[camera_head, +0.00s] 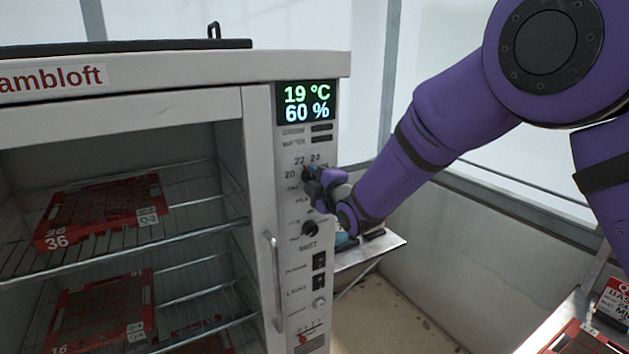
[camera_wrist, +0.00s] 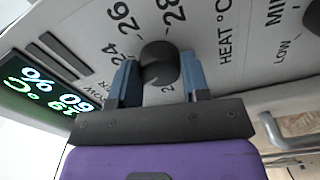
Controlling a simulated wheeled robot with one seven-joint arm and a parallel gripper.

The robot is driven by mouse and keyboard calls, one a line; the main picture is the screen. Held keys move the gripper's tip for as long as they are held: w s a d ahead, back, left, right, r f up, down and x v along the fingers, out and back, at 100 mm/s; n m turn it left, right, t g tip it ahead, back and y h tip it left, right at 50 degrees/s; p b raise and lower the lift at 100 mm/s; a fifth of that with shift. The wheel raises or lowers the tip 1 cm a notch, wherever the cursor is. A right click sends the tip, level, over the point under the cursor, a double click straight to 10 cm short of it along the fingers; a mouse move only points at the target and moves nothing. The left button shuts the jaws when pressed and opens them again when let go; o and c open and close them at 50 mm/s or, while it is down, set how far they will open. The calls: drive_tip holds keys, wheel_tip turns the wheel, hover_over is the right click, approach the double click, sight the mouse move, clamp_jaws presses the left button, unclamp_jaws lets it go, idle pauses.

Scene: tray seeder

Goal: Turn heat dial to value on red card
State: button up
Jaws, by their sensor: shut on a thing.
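The heat dial (camera_wrist: 159,63) is a round black knob in the wrist view, with a "HEAT °C" label and printed numbers including 24, 26 and 28 around it. My gripper (camera_wrist: 160,76) has one blue-grey finger on each side of the knob and is shut on it. In the head view my gripper (camera_head: 316,180) covers most of the dial on the white control panel. I cannot make out where the dial's pointer stands. A red-and-white card (camera_head: 613,298) is cut off at the right edge; its lettering is only partly visible.
The display (camera_head: 306,103) above the dial reads 19 °C and 60 %. A mist knob (camera_head: 310,228) and switches sit below. The open cabinet at left holds red trays (camera_head: 62,205) on wire shelves; a vertical handle (camera_head: 276,282) stands beside the panel. A small shelf (camera_head: 372,246) juts out at right.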

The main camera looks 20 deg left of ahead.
drive_tip(key=m, duration=0.4)
drive_tip(key=shift+f+m, duration=0.1)
drive_tip(key=shift+m, duration=0.2)
drive_tip(key=m, duration=1)
drive_tip(key=shift+m, duration=2.3)
drive_tip(key=o, duration=0.9)
drive_tip(key=shift+s, duration=0.1)
